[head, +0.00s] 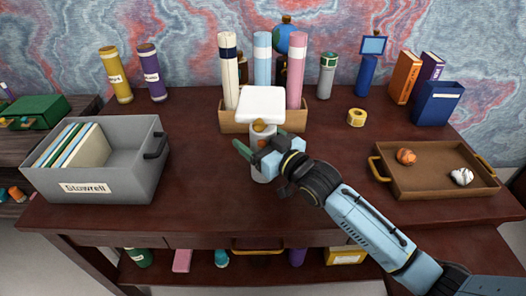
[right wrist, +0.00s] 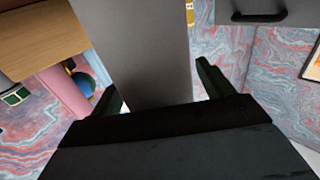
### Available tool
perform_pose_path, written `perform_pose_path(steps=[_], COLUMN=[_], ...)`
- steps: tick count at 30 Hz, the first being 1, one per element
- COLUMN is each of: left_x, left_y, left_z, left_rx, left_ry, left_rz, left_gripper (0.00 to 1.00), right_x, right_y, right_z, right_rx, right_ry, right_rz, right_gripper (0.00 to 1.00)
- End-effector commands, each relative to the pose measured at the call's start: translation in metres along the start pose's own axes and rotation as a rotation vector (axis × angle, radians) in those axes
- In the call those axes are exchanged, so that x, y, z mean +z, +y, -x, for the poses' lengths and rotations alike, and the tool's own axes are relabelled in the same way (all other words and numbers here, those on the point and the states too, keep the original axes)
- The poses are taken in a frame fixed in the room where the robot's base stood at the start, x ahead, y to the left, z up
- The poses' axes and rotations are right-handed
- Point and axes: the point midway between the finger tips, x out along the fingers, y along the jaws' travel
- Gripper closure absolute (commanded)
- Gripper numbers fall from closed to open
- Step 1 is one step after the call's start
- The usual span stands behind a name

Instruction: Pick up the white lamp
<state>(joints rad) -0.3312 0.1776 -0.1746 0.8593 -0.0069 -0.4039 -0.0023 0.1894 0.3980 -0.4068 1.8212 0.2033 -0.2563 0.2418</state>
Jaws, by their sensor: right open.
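The white lamp (head: 261,105) stands upright near the middle of the desk, with a squarish white shade, a small yellow part below it and a pale cylindrical body. My right gripper (head: 260,146) is at the lamp's body, below the shade, with its dark green fingers apart. In the right wrist view a broad grey upright shape, which looks like the lamp's body (right wrist: 150,50), stands between the open fingers (right wrist: 160,92). Whether either finger touches it I cannot tell. My gripper hides part of the body in the head view. My left gripper is not in view.
A wooden box (head: 232,121) with tall tubes stands right behind the lamp. A grey bin (head: 146,180) with files is at left. A brown tray (head: 425,186) with two balls is at right. A yellow tape roll (head: 356,117) lies nearby. The front middle of the desk is clear.

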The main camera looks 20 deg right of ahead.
Motion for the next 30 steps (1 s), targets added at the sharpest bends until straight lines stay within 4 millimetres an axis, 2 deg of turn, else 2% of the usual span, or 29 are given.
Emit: perform_pose_path(steps=[4,18,28,30], left_x=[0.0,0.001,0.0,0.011], left_y=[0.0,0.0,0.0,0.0], left_z=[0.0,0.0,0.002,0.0], left_rx=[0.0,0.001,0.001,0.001], left_ry=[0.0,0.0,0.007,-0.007], left_rz=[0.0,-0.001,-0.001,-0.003], left_gripper=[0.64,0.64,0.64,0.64], right_x=[0.0,0.0,-0.009,-0.018], right_y=[0.0,0.0,0.0,0.0], right_z=[0.0,0.001,0.0,0.0], right_rx=[0.0,0.0,0.0,-0.001], right_ry=[0.0,0.0,0.006,0.008], right_rz=[0.0,0.001,0.001,0.002], right_gripper=[0.21,0.82,0.82,0.82])
